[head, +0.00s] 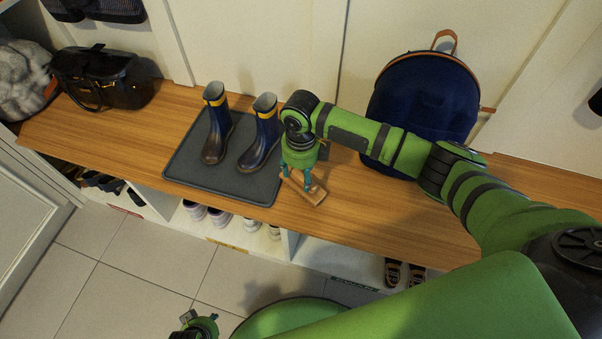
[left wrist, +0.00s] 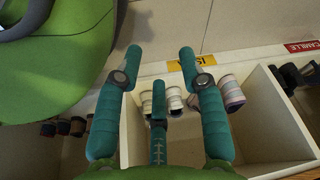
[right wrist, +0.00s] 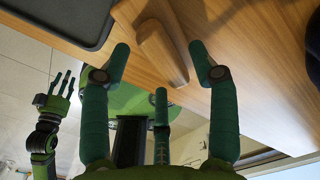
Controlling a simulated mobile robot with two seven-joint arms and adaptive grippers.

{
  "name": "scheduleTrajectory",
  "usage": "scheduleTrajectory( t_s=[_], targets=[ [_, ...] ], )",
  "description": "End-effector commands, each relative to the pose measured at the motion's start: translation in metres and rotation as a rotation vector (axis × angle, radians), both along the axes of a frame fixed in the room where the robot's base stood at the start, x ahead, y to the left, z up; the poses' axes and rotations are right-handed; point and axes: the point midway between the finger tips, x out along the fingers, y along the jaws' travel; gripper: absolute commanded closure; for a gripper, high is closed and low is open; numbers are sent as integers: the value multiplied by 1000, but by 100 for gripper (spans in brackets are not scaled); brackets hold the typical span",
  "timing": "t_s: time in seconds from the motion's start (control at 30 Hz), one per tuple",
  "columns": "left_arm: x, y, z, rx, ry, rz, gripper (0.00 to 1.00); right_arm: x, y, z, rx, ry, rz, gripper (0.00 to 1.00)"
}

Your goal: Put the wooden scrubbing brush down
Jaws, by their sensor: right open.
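The wooden scrubbing brush (head: 314,194) lies on the wooden bench top, just right of the dark mat's front corner. In the right wrist view the brush (right wrist: 162,52) shows between and beyond the spread fingers, resting on the wood near the bench edge. My right gripper (head: 299,182) is open, fingers pointing down directly over the brush; the head view does not show clearly whether they touch it. My left gripper (head: 190,320) is low in front of the bench, partly cut off by the picture edge. Its fingers are apart and empty in the left wrist view (left wrist: 158,65).
A dark mat (head: 190,183) holds two navy boots (head: 262,135) left of the brush. A blue backpack (head: 425,105) stands behind right, a black bag (head: 103,78) far left. Cubbies with shoes (head: 250,223) lie below. The bench front right of the brush is clear.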

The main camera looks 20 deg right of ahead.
Motion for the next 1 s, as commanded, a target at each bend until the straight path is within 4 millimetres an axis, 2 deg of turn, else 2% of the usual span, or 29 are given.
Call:
scheduleTrajectory(
  t_s=[0.03,0.3,0.5,0.7,1.0],
  targets=[
    [3,0,2,-1,-11,-2,60,2,0,14,0,-6,0,39],
    [10,2,-2,-4,-64,-12,60,2,0,75,0,-6,2,39],
    [13,4,-4,-5,-88,-16,60,1,0,104,0,-2,0,39],
    [14,4,-5,-6,-98,-18,60,0,0,114,-1,-1,-1,39],
    [14,4,-5,-6,-98,-18,60,0,0,114,0,0,-1,39]
  ],
)
